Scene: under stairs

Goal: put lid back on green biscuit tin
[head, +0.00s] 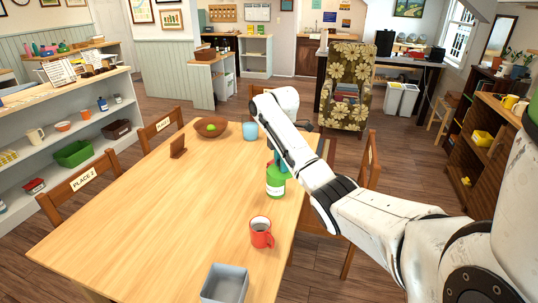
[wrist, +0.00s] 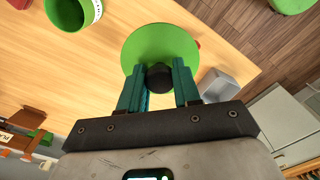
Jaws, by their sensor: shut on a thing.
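The green biscuit tin (head: 275,187), with a white label, stands upright on the wooden table near its right edge. In the wrist view the tin (wrist: 66,12) is at the top left, cut by the frame edge, its open top showing a dark green inside. My gripper (wrist: 160,77) is shut on the black knob of a round green lid (wrist: 160,45). The lid is held beside the tin in that view, apart from it. In the head view my gripper (head: 273,160) is just above or behind the tin, and the lid is hard to separate from it.
A red mug (head: 261,233) and a grey open box (head: 225,284) stand on the table nearer me. A blue cup (head: 250,131), a wooden bowl (head: 211,127) with green fruit and a small brown stand (head: 177,147) are farther back. The table's left and middle are clear.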

